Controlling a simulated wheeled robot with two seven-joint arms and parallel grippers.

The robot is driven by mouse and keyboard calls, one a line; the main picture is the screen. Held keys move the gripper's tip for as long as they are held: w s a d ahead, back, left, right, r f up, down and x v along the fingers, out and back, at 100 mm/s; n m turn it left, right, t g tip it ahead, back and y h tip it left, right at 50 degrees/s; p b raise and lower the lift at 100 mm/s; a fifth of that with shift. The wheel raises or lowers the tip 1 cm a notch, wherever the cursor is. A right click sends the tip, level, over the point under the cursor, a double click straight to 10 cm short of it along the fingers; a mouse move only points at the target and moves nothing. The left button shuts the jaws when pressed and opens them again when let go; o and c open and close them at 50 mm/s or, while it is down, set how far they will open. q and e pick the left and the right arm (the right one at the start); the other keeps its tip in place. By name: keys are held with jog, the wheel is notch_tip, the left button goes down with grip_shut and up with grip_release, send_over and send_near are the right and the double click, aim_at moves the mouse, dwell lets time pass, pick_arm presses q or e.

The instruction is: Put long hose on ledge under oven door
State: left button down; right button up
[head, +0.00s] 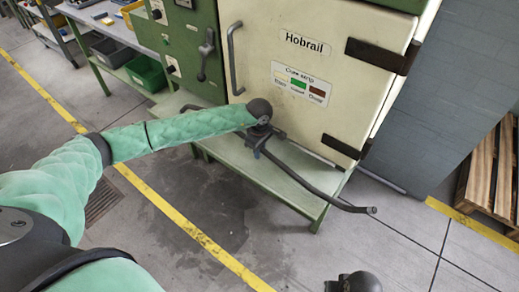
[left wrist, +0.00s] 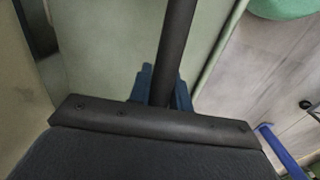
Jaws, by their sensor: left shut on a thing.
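The long hose (head: 305,184) is dark and slightly bent. My left gripper (head: 257,145) is shut on it in front of the oven door (head: 300,70), above the ledge (head: 236,160). The hose's right end reaches past the ledge's front right edge. A short dark piece shows left of my arm, perhaps its other end; the arm hides the part between. I cannot tell whether the hose touches the ledge. In the left wrist view, the hose (left wrist: 176,45) runs up from between the blue-grey fingers (left wrist: 162,92). Part of my right arm shows at the bottom; its fingers are not clear.
The ledge is a pale green shelf on green legs. A green cabinet with a lever handle (head: 207,52) stands left of the door. A workbench with a green bin (head: 146,73) is at upper left, a wooden pallet (head: 492,175) at right. The floor in front is clear.

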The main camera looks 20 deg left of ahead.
jog(key=shift+f, duration=0.15)
pick_arm(q)
jog(key=shift+f, duration=0.15)
pick_arm(e)
jog(key=shift+r, duration=0.3)
pick_arm(q)
jog(key=c, duration=1.3)
grip_release()
pick_arm(e)
jog(key=shift+r, duration=0.25)
